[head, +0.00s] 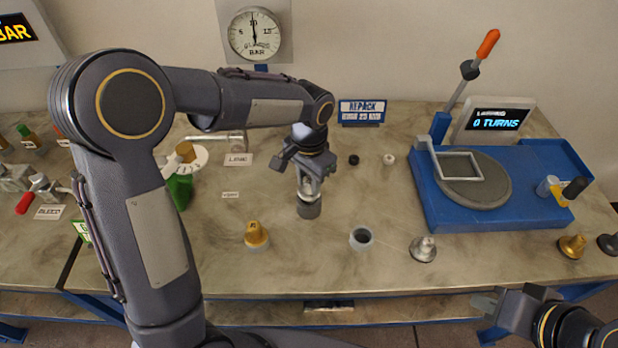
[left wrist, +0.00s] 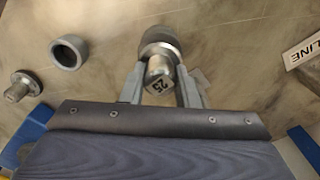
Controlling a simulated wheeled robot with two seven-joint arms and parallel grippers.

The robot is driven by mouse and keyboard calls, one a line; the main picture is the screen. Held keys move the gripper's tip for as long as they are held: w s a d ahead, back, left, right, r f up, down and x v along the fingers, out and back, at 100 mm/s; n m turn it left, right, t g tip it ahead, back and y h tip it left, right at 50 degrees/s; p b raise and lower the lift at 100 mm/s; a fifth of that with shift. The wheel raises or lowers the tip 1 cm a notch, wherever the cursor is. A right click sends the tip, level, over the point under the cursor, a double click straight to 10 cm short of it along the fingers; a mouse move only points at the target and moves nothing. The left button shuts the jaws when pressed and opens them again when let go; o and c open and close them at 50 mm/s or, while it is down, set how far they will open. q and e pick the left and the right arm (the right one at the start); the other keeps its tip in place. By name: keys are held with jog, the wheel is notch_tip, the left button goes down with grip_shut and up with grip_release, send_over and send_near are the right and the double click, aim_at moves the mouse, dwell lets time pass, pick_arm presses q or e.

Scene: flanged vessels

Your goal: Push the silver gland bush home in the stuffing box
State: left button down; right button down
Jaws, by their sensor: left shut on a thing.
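My left gripper (head: 308,172) points down with its fingers shut on a silver gland bush (head: 309,185). In the left wrist view the bush (left wrist: 159,70) stands between the fingertips, its end marked 25. Its wider silver flange is at the mouth of a dark grey round stuffing box (head: 309,208), which also shows in the left wrist view (left wrist: 160,38). The bush looks upright and in line with the box; how deep it sits is hidden. My right gripper (head: 487,318) is at the bottom right, away from these things, its fingers apart and empty.
An empty grey ring-shaped socket (head: 361,238), another silver bush (head: 423,249) and a brass bush (head: 256,235) stand nearer the front edge. A blue fixture (head: 435,212) with a lever fills the right. A pressure gauge (head: 254,35) hangs behind. Bare bench surrounds the stuffing box.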

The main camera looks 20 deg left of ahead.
aim_at(308, 179)
pick_arm(q)
jog(key=shift+f+b, duration=0.7)
jog(key=shift+f, duration=0.4)
jog(key=c, duration=1)
grip_release()
jog(key=shift+c, duration=0.2)
jog(key=shift+r, duration=0.1)
notch_tip(308, 179, up, 8)
jog(key=shift+f, duration=0.1)
jog(key=s+a+r+n+t+h, duration=0.1)
jog(key=s+a+r+n, duration=0.1)
jog(key=s+a, duration=0.3)
jog(key=s+a+r+n+t+h, duration=0.1)
jog(key=s+a+n+h, duration=0.1)
jog(key=s, duration=0.5)
jog(key=s+f+n+t, duration=0.3)
jog(key=s, duration=0.7)
jog(key=shift+a+n+t+h, duration=0.25)
jog(key=shift+n+t+h, duration=0.05)
jog(key=shift+h, duration=0.1)
